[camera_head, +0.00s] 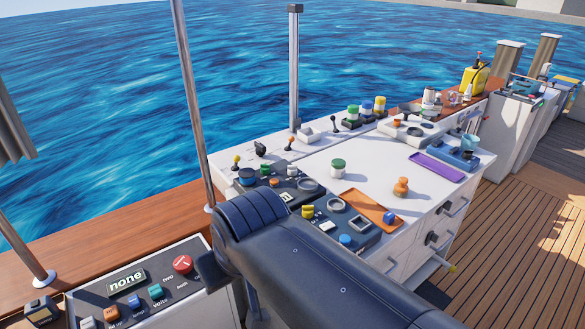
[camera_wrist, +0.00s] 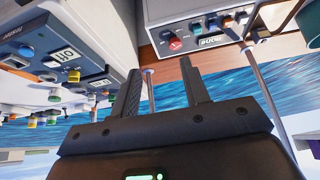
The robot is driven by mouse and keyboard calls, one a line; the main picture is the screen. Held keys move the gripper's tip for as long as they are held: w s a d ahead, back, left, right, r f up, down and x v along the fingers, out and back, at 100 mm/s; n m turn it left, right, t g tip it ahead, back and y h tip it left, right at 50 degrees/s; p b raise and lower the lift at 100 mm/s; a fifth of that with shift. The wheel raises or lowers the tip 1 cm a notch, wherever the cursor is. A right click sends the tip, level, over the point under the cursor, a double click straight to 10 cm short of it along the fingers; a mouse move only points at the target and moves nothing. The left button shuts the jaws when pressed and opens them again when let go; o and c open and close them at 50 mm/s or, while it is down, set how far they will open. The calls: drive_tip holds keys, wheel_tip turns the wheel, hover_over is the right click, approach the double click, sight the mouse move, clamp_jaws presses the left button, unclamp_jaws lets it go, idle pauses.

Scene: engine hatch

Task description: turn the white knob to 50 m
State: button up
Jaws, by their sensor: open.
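A light-coloured knob, whitish, (camera_head: 87,323) sits at the bottom edge of the near-left panel (camera_head: 190,303) in the head view, partly cut off. The panel's display (camera_head: 126,280) reads "none". A blue knob (camera_head: 137,301), a teal knob (camera_head: 155,291) and a red knob (camera_head: 182,264) share this panel. The wrist view shows the same panel upside down (camera_wrist: 170,29), with its whitish knob (camera_wrist: 243,17) near the top. My gripper (camera_wrist: 160,64) is open and empty, apart from the panel. No 50 m reading is legible.
A second dark control panel (camera_head: 362,244) with several knobs lies beyond my arm on the white console (camera_head: 318,162). A metal pole (camera_head: 190,100) rises between the panels. An orange tray (camera_head: 368,207) and a purple tray (camera_head: 436,167) lie on the console. Wooden deck is clear at right.

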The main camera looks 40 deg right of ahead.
drive_tip(key=shift+o, duration=0.7)
drive_tip(key=shift+w+d+r, duration=0.15)
drive_tip(key=shift+w+r, duration=0.1)
drive_tip(key=shift+w, duration=0.15)
drive_tip(key=shift+o, duration=0.3)
drive_tip(key=w+d+r+m, duration=0.2)
drive_tip(key=w+d+r, duration=0.1)
drive_tip(key=w, duration=0.5)
drive_tip(key=shift+w+d, duration=0.25)
drive_tip(key=shift+d, duration=0.5)
drive_tip(key=m+g+h, duration=0.2)
drive_tip(key=m+h, duration=0.1)
drive_tip(key=m, duration=0.4)
hover_over(292, 167)
drive_tip(key=s+a, duration=0.3)
wheel_tip(292, 167, down, 10)
drive_tip(key=r, duration=0.1)
drive_tip(key=x, duration=1.1)
drive_tip(key=shift+s+d+f, duration=0.1)
drive_tip(key=shift+s+f, duration=0.05)
drive_tip(key=shift+s, duration=0.1)
drive_tip(key=c, duration=0.9)
drive_tip(key=shift+c, duration=0.2)
